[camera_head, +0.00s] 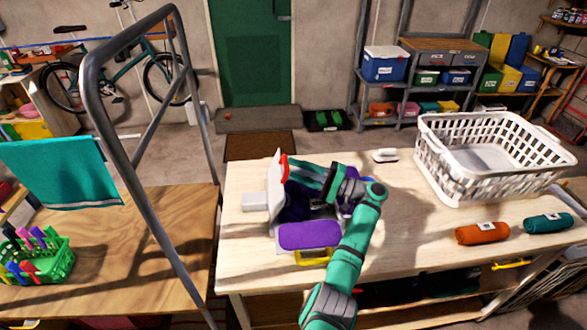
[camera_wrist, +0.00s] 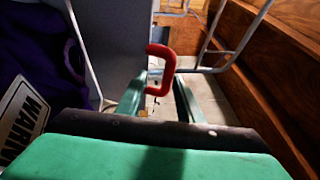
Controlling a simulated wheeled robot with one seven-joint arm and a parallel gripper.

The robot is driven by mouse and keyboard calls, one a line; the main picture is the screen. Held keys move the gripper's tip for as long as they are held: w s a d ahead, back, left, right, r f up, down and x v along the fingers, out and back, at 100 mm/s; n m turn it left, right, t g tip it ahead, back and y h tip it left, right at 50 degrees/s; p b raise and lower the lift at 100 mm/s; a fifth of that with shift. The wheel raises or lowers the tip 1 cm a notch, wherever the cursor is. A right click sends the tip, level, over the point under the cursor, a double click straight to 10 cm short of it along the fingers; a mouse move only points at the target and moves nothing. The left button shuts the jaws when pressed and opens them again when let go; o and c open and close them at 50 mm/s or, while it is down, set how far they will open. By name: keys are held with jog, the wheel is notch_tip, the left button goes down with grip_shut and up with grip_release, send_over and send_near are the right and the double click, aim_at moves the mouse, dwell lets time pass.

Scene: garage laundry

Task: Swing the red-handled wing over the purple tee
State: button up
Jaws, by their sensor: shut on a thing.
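The red handle (camera_head: 284,168) is on the edge of a pale grey wing (camera_head: 273,190) that stands steeply up from the folding board. My gripper (camera_head: 294,171) is shut on this handle, reaching in from the right. In the wrist view the red handle (camera_wrist: 160,68) sits between the two fingers (camera_wrist: 158,92), with the grey wing (camera_wrist: 116,45) behind and left of it. The purple tee (camera_head: 310,235) lies on the board, its front part flat; my arm hides much of the rest. Its dark purple cloth also shows in the wrist view (camera_wrist: 42,45).
A yellow handle (camera_head: 313,260) is at the board's front edge. A white basket (camera_head: 470,190), orange roll (camera_head: 482,233), teal roll (camera_head: 548,223) and white iron-like object (camera_head: 385,156) are on the table's right. A grey metal rail (camera_head: 142,175) stands left.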

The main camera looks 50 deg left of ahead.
jog(key=v, duration=0.9)
jog(key=shift+w+d, duration=0.2)
jog(key=shift+d, duration=0.1)
jog(key=shift+w, duration=0.1)
